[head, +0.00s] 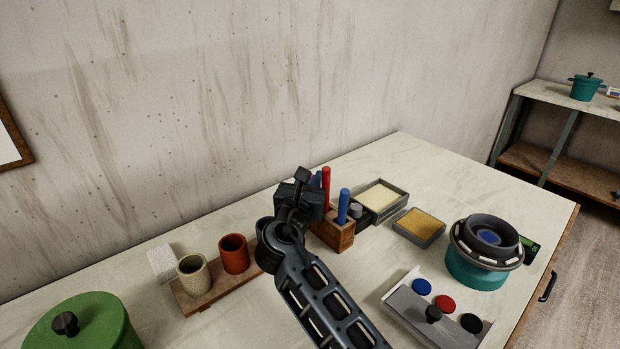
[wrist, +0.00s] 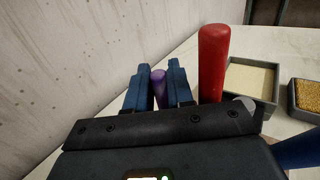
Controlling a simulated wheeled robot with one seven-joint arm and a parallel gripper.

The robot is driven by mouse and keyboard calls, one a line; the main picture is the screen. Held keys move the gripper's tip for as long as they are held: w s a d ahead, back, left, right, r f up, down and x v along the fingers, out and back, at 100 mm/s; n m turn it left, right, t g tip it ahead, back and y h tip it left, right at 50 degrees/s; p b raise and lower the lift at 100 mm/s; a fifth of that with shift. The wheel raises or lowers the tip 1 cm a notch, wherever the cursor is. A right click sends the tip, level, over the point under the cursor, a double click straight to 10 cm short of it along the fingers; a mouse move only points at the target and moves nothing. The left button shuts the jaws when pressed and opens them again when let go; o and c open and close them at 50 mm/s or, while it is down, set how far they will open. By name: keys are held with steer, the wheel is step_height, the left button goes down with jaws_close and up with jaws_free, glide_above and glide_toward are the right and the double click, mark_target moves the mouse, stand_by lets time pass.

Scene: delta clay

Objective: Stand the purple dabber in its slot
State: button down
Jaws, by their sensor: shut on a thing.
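The purple dabber (wrist: 158,88) shows in the wrist view between the two blue fingers of my gripper (wrist: 158,76), which is shut on it. Only its rounded upper part shows; its lower end is hidden behind the gripper body. In the head view my gripper (head: 316,182) is over the back left part of the wooden slot block (head: 338,236), and I cannot make out the purple dabber there. The frames do not show whether the dabber's lower end is in a slot. A red dabber (head: 326,178) and a blue dabber (head: 343,206) stand upright in the block.
The red dabber (wrist: 213,62) stands close right of my fingers. A cream tray (head: 381,196) and a gold tray (head: 419,225) lie right of the block. Two cups stand on a board (head: 205,298) at left. The wall is close behind.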

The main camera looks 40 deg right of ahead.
steer(key=c, duration=0.9)
jaws_free()
steer(key=shift+r, duration=0.1)
step_height(320, 180, up, 5)
steer(key=p, duration=0.5)
steer(key=shift+r+p, duration=0.95)
steer(key=shift+f, duration=0.1)
